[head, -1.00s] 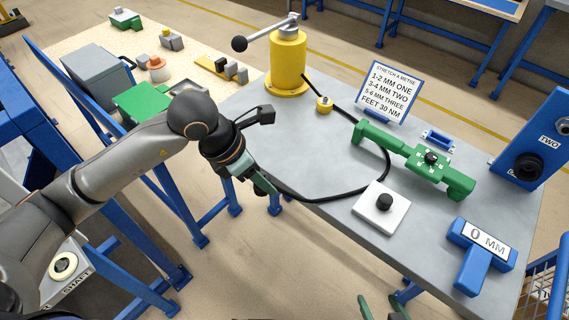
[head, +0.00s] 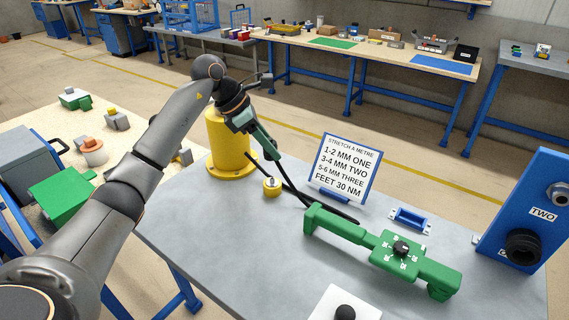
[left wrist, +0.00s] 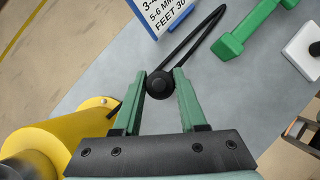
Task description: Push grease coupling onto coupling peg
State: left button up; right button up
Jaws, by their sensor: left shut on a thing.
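My left gripper (head: 272,152) is above the grey table near the yellow pump. In the left wrist view its green fingers (left wrist: 161,80) are shut on a black round coupling (left wrist: 160,86), the end of the black hose (left wrist: 200,36). The hose also shows in the head view (head: 312,204), running down to the table. A white block (head: 326,305) with a black post (head: 345,312) is at the bottom edge, partly cut off. I cannot tell which post is the coupling peg. The coupling is apart from both.
The yellow pump (head: 229,145) stands just below and left of the gripper. A small yellow piece (head: 271,188) is close to the hose. A sign (head: 345,165), a blue bracket (head: 411,220) and a blue panel (head: 520,215) stand to the right. The table's front left is clear.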

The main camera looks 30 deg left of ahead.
pick_arm(q)
jog(key=shift+w, duration=0.25)
jog(key=shift+r, duration=0.1)
pick_arm(e)
jog(key=shift+d, duration=0.1)
pick_arm(q)
jog(key=shift+s+a, duration=0.1)
pick_arm(e)
jog(key=shift+s, duration=0.1)
pick_arm(q)
jog(key=shift+f+b, duration=0.75)
jog(key=shift+f, duration=1.1)
jog(key=shift+f+b, duration=0.75)
jog(key=shift+f, duration=0.35)
pick_arm(e)
jog(key=shift+w+a+f+y, duration=0.3)
jog(key=shift+w+a+f, duration=0.2)
jog(key=shift+a+f, duration=0.35)
jog(key=shift+r, duration=0.1)
